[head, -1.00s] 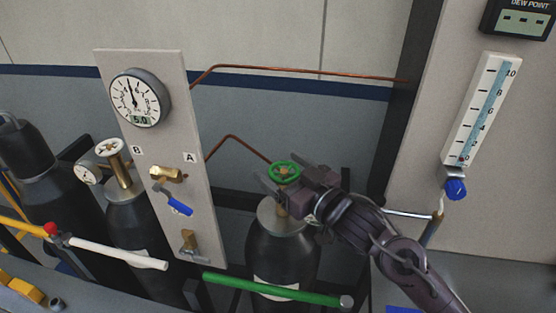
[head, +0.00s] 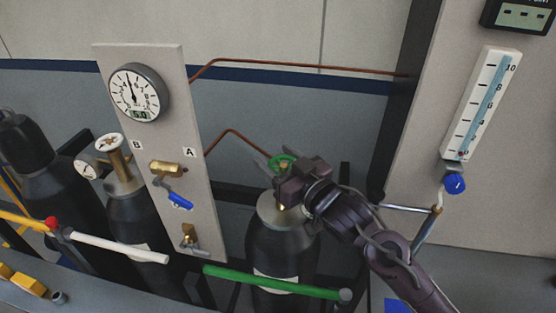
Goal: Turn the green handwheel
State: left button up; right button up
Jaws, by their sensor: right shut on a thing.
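The green handwheel (head: 279,161) sits on top of the dark gas cylinder (head: 283,250) right of the gauge panel. My right gripper (head: 272,165) reaches in from the lower right and is shut on the handwheel, with its fingers at the rim. The gripper body hides the right part of the wheel and most of the valve stem below it. My left gripper is not in view.
A pale panel (head: 150,105) with a dial gauge (head: 136,92) and a blue-handled valve (head: 179,200) stands to the left. A green bar (head: 270,284) crosses in front of the cylinder. A copper pipe (head: 232,134) runs close behind the handwheel. A flowmeter (head: 482,105) hangs at right.

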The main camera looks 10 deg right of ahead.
jog(key=shift+m+h, duration=0.4)
jog(key=shift+h, duration=0.1)
jog(key=shift+t, duration=0.3)
jog(key=shift+d, duration=0.1)
jog(key=o, duration=1)
jog(key=shift+s+d+f+b, duration=0.1)
jog(key=shift+s+d+b, duration=0.05)
jog(key=shift+s+b, duration=0.2)
jog(key=b+v, duration=0.2)
jog(key=v, duration=0.5)
